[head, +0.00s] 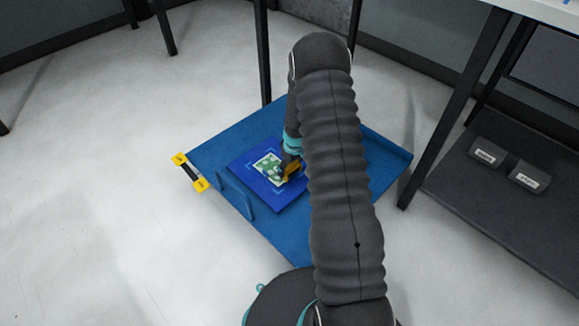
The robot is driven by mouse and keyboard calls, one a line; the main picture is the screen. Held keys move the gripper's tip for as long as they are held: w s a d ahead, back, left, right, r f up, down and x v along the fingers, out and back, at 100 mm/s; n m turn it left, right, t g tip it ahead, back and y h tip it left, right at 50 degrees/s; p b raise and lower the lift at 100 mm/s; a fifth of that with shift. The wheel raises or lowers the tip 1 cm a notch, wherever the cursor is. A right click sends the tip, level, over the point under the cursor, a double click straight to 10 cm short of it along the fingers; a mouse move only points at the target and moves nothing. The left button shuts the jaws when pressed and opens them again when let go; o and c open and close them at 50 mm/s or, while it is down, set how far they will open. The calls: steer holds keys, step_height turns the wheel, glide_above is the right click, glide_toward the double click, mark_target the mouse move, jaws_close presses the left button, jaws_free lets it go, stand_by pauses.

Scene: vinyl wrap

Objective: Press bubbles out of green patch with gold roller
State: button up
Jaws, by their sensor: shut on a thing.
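The green patch (266,167) lies on a dark blue board, and pale spots show on it. It is partly covered on its right side by my gripper and arm. My gripper (287,172) is over the right part of the patch, shut on the gold roller (291,167). The roller is small here and mostly hidden by the gripper. I cannot tell if the roller touches the patch.
The dark blue board (249,177) rests on a larger blue platform (215,150) with a raised handle (233,193). A yellow-and-black piece (190,172) sits at its left corner. Dark table legs stand behind and right. A low shelf (470,205) holds two labelled dark boxes.

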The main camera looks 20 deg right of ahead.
steer(key=shift+f+b, duration=0.8)
stand_by(0.4)
steer(key=shift+w+a+r, duration=0.1)
steer(key=shift+w+a, duration=0.1)
steer(key=shift+w, duration=0.3)
steer(key=shift+w+a, duration=0.2)
steer(key=shift+w, duration=0.3)
steer(key=shift+w, duration=0.1)
steer(key=shift+w+a+b, duration=0.15)
steer(key=shift+w+a, duration=0.05)
steer(key=shift+w, duration=0.25)
steer(key=shift+w+a+b, duration=0.15)
steer(key=shift+w+a, duration=0.05)
steer(key=shift+w, duration=0.25)
steer(key=shift+w+a, duration=0.25)
steer(key=shift+w, duration=0.25)
steer(key=shift+w+a, duration=0.2)
steer(key=shift+w, duration=0.3)
steer(key=shift+w+b, duration=0.1)
steer(key=shift+b, duration=0.2)
